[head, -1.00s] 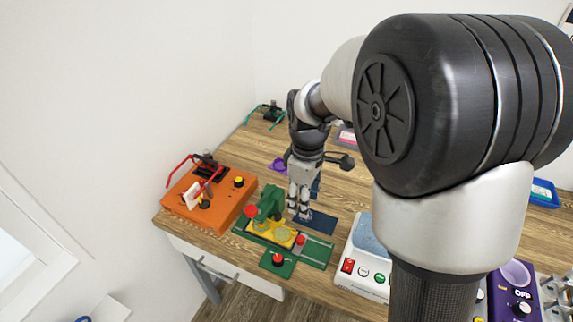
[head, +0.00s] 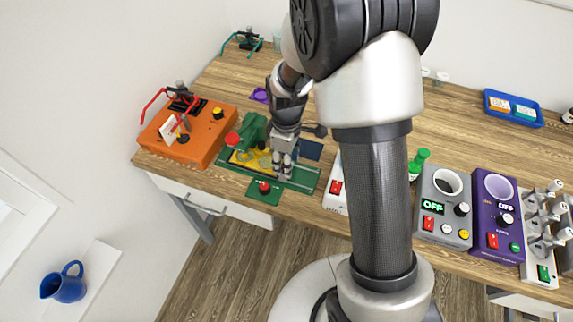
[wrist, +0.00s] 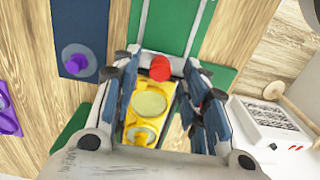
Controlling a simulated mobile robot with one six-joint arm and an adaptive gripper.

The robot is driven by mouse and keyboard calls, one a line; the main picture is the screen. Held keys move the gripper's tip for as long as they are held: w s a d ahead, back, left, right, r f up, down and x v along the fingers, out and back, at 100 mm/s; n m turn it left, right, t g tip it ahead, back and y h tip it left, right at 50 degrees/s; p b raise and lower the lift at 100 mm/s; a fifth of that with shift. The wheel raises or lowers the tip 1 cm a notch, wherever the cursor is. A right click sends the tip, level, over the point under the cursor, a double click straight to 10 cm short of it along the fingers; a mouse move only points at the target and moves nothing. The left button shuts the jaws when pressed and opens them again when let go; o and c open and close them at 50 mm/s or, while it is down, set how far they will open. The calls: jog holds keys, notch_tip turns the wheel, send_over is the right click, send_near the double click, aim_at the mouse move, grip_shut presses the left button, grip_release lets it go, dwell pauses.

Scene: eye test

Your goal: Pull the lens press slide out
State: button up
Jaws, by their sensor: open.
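The lens press (head: 300,184) is a green base with two rails, near the table's front edge. Its yellow slide (head: 240,158) lies on the rails and carries a pale round disc; it also shows in the wrist view (wrist: 167,113). A red knob (wrist: 160,68) stands at one end of the slide. In the head view this knob is hidden by my gripper (head: 284,170). My gripper is open and points down over that end. In the wrist view its fingers stand on either side of the knob; I cannot tell whether they touch it.
An orange device (head: 195,135) stands left of the press. A red button (head: 264,187) sits on a green plate in front. A dark blue mat (head: 311,150) lies behind. A white device (head: 335,192) is close on the right. The green rails beyond the knob are bare.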

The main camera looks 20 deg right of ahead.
jog(key=shift+f, duration=0.6)
jog(key=shift+c, duration=0.5)
grip_shut()
